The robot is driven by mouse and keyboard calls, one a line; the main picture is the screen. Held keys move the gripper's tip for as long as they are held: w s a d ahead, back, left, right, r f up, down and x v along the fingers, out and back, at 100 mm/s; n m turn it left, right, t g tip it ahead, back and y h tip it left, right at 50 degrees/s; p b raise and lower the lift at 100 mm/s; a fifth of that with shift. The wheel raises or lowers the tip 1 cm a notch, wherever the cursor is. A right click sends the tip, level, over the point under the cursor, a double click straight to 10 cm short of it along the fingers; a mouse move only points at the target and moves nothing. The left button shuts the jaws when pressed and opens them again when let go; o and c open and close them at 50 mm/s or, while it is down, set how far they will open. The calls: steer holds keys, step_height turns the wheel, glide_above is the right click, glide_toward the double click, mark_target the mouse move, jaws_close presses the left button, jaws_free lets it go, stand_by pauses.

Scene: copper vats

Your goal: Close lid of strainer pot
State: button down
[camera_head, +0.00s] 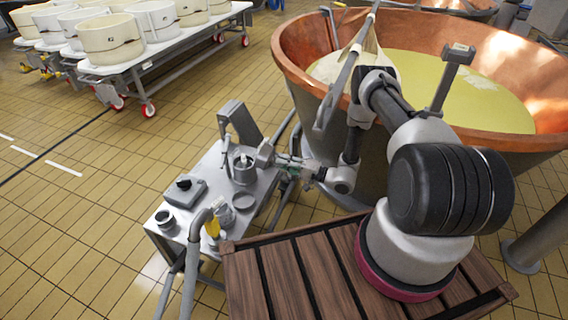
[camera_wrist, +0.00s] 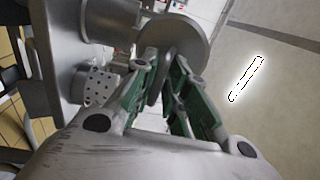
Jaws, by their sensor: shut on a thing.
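The strainer pot (camera_head: 244,176) is a small grey metal pot on the side table, close to my gripper in the head view. A round grey metal lid (camera_wrist: 184,40) stands on edge between the green-padded fingers of my gripper (camera_wrist: 168,82) in the wrist view. My gripper is shut on this lid, with its disc reaching beyond the fingertips. In the head view my gripper (camera_head: 275,158) is just right of the pot, and the lid (camera_head: 264,153) looks tilted up at the pot's right side. I cannot tell whether the lid touches the pot.
The metal side table (camera_head: 204,165) also bears a grey box (camera_head: 184,191), a small dark cup (camera_head: 166,219) and an upright panel (camera_head: 240,120). A perforated metal cup (camera_wrist: 98,86) shows in the wrist view. A large copper vat (camera_head: 300,65) stands behind my arm.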

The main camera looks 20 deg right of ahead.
steer(key=shift+w+a+r+g+h, duration=0.3)
steer(key=shift+a+r+h, duration=0.1)
steer(key=shift+r, duration=0.35)
steer(key=shift+w+a+r+g+h, duration=0.15)
steer(key=shift+w+a+r+h, duration=0.25)
steer(key=shift+r, duration=0.35)
steer(key=shift+w+a+r+g+h, duration=0.25)
steer(key=shift+a+r, duration=0.2)
steer(key=shift+r, duration=0.4)
steer(key=c, duration=1.5)
jaws_free()
steer(key=v, duration=1.2)
